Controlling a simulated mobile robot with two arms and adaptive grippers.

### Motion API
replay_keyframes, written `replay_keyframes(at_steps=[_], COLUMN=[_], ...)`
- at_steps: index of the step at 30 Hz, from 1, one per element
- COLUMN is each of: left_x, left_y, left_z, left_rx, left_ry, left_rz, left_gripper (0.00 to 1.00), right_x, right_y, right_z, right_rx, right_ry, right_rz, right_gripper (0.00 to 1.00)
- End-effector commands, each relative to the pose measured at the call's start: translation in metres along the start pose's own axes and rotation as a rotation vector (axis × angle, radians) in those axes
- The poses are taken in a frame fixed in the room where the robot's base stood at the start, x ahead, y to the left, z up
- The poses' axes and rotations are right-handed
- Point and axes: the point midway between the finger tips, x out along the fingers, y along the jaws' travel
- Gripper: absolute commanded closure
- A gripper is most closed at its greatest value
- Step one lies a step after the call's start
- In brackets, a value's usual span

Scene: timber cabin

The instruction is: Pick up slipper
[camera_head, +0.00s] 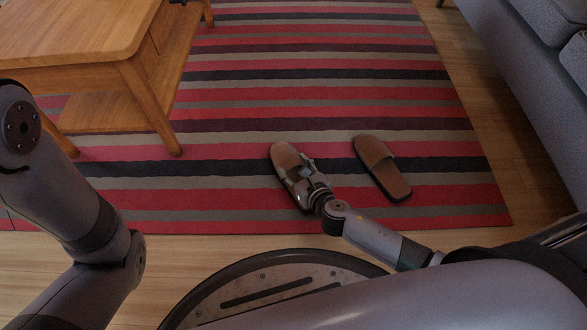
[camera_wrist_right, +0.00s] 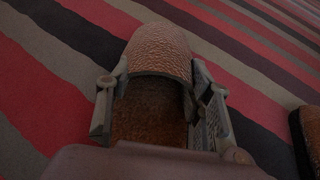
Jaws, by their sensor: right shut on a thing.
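Two brown slippers lie on the striped rug. The left slipper (camera_head: 284,156) is partly covered by my right gripper (camera_head: 305,172). In the right wrist view this slipper (camera_wrist_right: 160,50) sits between the two fingers of my right gripper (camera_wrist_right: 160,100), which are shut on its sides. The slipper appears at or very near rug level; I cannot tell whether it touches the rug. The other slipper (camera_head: 382,168) lies apart to the right, and its edge shows in the right wrist view (camera_wrist_right: 309,135). My left arm is at the left, but its gripper is not in view.
The striped rug (camera_head: 320,97) covers most of the floor. A grey sofa (camera_head: 525,85) stands along the right. Wooden floor (camera_head: 490,130) shows between rug and sofa.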

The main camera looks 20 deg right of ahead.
Motion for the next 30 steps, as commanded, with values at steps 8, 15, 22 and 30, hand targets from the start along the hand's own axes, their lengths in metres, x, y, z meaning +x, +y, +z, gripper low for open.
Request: replay_keyframes(at_steps=[8, 15, 22, 30], left_x=[0.0, 0.005, 0.027, 0.069], left_y=[0.0, -0.001, -0.005, -0.014], left_z=[-0.002, -0.002, 0.006, 0.021], left_rx=[-0.001, -0.001, -0.001, -0.001], left_ry=[0.003, 0.007, 0.006, 0.006], left_rz=[0.0, 0.0, -0.001, 0.0], left_gripper=[0.6, 0.6, 0.6, 0.6], right_x=[0.0, -0.002, -0.012, -0.032], right_y=[-0.003, -0.004, -0.002, -0.002], right_z=[-0.004, 0.0, 0.027, 0.076], right_rx=[0.001, 0.0, -0.001, -0.002], right_ry=[0.007, 0.009, 0.005, 0.003], right_rz=[-0.006, -0.008, -0.005, -0.004], right_gripper=[0.83, 0.84, 0.84, 0.84])
